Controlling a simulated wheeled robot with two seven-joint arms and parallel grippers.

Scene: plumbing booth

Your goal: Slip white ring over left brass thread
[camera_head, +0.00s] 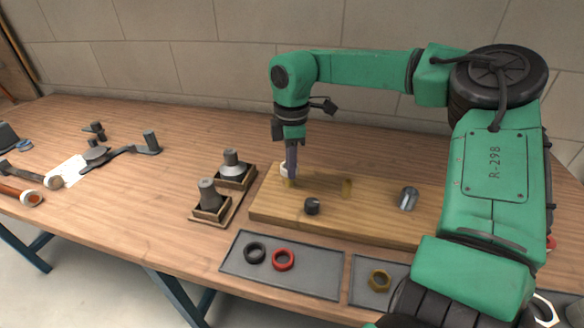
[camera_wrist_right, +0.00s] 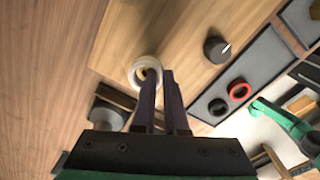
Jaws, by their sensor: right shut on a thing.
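My right gripper (camera_head: 290,172) points down at the left end of the wooden board, its fingers shut on the white ring (camera_head: 284,170). In the right wrist view the white ring (camera_wrist_right: 136,81) is at the tips of the dark fingers (camera_wrist_right: 158,78), one fingertip over its opening. The left brass thread (camera_head: 288,184) stands on the board just under the ring, partly hidden by the gripper. Brass colour shows inside the ring in the wrist view. I cannot tell whether the ring is around the thread or just above it. My left gripper is not in view.
In front, a grey tray (camera_head: 315,285) holds a black ring (camera_head: 255,253) and a red ring (camera_head: 284,259). Two cone-shaped fittings stand left.

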